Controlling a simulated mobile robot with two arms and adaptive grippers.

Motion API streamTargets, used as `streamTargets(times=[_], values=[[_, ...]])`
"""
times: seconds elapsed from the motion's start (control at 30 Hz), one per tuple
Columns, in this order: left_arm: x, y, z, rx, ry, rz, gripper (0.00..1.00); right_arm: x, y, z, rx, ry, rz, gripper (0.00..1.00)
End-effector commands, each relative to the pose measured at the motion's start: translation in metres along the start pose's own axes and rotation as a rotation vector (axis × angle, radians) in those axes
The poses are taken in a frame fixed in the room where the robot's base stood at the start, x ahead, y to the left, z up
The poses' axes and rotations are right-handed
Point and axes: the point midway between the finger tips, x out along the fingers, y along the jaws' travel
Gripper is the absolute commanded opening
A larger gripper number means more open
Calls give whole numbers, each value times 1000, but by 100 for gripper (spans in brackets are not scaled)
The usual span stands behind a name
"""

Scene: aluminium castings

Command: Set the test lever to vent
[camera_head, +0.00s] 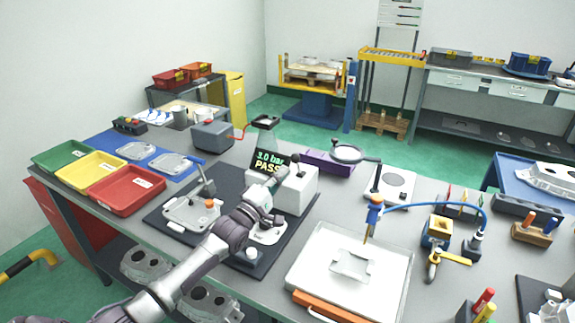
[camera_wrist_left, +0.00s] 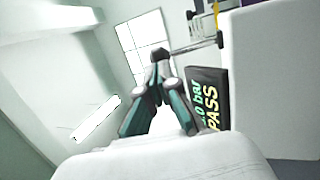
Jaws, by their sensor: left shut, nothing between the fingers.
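The white test unit (camera_head: 302,190) stands on the dark mat, beside a display reading "3.0 bar PASS" (camera_head: 268,162); the display also shows in the left wrist view (camera_wrist_left: 207,100). My left arm reaches in from the lower left. My left gripper (camera_head: 287,170) is at the unit's upper left, in front of the display. In the left wrist view the fingers of my left gripper (camera_wrist_left: 160,70) are shut and empty. A thin metal rod (camera_wrist_left: 197,46), apparently the test lever, runs from the unit to the fingertips. I cannot tell whether they touch. The lever's setting is unclear. My right gripper is out of view.
A casting (camera_head: 190,214) sits in a fixture left of my arm. Green, yellow and red trays (camera_head: 128,192) are at the left. A white tray (camera_head: 310,262) with a plate lies at the front right. A magnifier (camera_head: 346,152) stands behind the unit.

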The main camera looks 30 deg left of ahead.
Motion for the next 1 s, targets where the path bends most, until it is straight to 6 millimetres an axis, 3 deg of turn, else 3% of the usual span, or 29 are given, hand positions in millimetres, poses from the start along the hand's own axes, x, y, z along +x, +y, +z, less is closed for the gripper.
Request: streamTargets(times=[0.1,0.23,0.73,0.87,1.0], values=[[17,2,0,0,0,1,0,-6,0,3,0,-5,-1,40],[26,1,0,-1,0,0,0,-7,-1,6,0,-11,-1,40],[30,2,0,-1,0,-6,0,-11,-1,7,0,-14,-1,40],[33,6,0,-4,-1,-34,0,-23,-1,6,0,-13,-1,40],[41,14,-2,-12,-1,-96,0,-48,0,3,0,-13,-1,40]])
